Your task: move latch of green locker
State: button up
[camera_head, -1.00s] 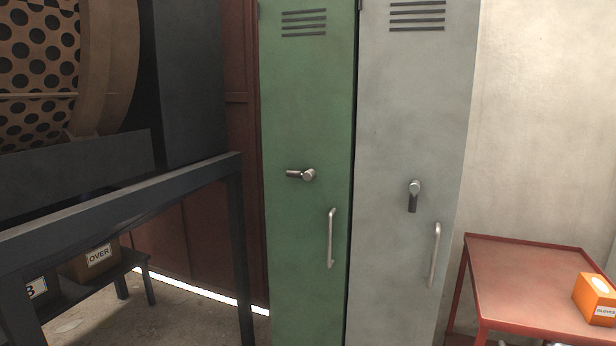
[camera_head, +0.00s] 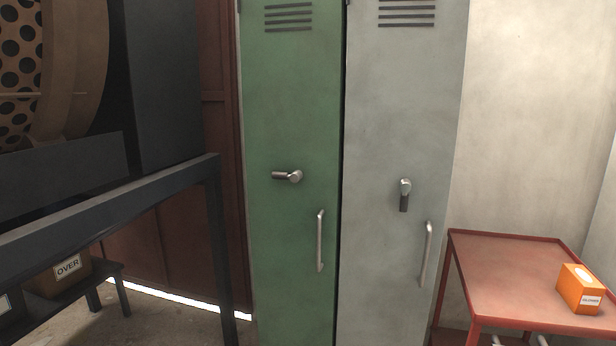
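The green locker (camera_head: 292,120) stands upright in the middle of the head view with its door shut. Its latch (camera_head: 288,176) is a short metal lever with a dark grip, lying level and pointing left from a round pivot. A vertical bar handle (camera_head: 320,240) sits below and right of the latch. My gripper is not in view.
A grey locker (camera_head: 400,110) stands against the green one's right side; its latch (camera_head: 405,194) points down. A red table (camera_head: 500,270) with an orange glove box (camera_head: 579,288) is at right. A dark metal frame (camera_head: 120,205) stands at left, near the green locker.

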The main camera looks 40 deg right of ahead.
aim_at(295, 176)
jog(key=u, duration=0.7)
jog(key=k, duration=0.1)
jog(key=z, duration=1.9)
jog(key=k, duration=0.95)
jog(key=u, duration=0.15)
jog(key=i, duration=0.85)
jog(key=z, duration=0.05)
